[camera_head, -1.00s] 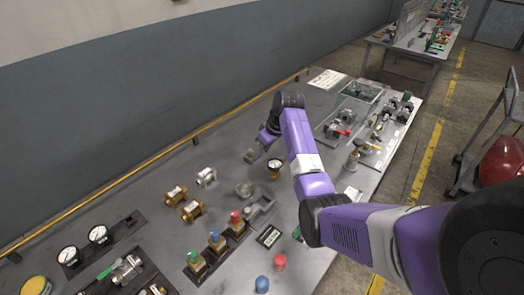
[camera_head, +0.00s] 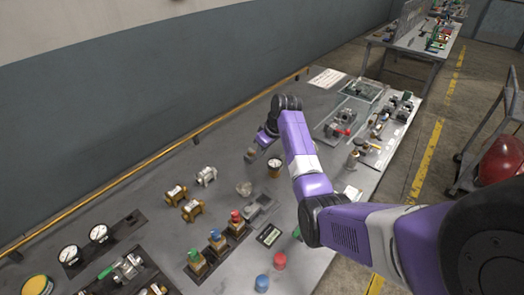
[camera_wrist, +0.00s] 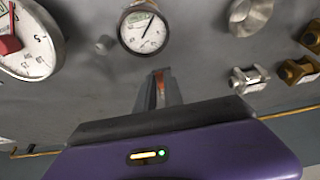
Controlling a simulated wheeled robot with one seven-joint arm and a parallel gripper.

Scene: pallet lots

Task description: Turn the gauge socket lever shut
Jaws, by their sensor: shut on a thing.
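My gripper (camera_wrist: 160,88) has its two fingers close together around a thin orange-red piece, which looks like the gauge socket lever (camera_wrist: 159,88); most of it is hidden between the fingers. In the wrist view a round white-faced gauge (camera_wrist: 143,30) lies just beyond the fingertips. In the head view a gauge on a brown body (camera_head: 274,165) stands just right of my gripper (camera_head: 250,156). The fingertips and the lever are too small there to tell apart.
A larger dial (camera_wrist: 28,42) is at the left of the wrist view. Brass fittings (camera_head: 192,210), a silver fitting (camera_head: 206,176) and colour-topped valves (camera_head: 215,240) stand nearby. Bare bench lies toward the wall rail.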

